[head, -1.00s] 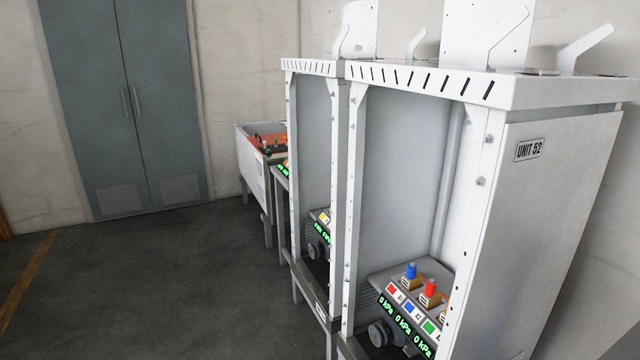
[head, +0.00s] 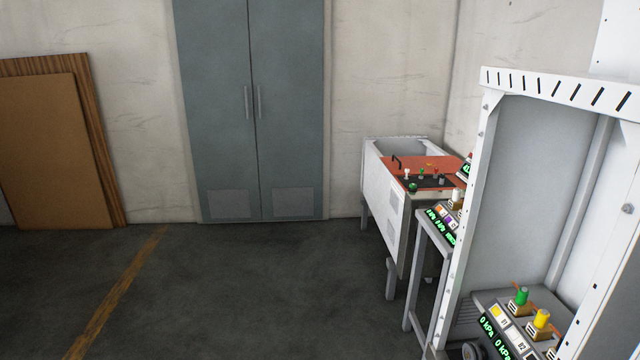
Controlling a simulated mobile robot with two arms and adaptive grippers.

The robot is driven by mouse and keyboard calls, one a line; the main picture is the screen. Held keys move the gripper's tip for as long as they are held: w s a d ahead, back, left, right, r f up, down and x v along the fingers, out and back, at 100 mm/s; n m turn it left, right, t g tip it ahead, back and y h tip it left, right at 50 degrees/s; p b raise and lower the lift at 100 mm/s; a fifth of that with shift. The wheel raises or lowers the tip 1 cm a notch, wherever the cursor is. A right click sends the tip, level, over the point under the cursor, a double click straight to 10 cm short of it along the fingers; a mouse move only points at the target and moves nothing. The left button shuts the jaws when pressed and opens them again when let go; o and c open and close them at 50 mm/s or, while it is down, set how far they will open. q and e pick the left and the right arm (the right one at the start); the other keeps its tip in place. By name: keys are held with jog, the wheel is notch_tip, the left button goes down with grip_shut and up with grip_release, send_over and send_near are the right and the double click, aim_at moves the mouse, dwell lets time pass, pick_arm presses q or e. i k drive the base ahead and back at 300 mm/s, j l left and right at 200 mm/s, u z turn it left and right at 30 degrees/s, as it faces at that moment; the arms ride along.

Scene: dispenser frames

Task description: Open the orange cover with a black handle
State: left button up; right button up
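The orange cover (head: 440,164) is on top of a white machine standing at the back right, against the wall. A small black handle (head: 397,161) stands up at the cover's left end. The cover appears to lie flat; its right end is hidden behind the nearer frames. A black control panel (head: 428,182) with small knobs and a green button sits along its front side. Neither of my grippers is in view.
A tall white dispenser frame (head: 470,190) with a lit panel stands close on the right. A smaller unit with a green display (head: 440,224) stands between it and the machine. The floor (head: 230,290) in the middle and left is clear. A grey cabinet (head: 250,110) and brown boards (head: 60,150) stand at the back.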

aim_at(446, 165)
jog(key=i, duration=2.4)
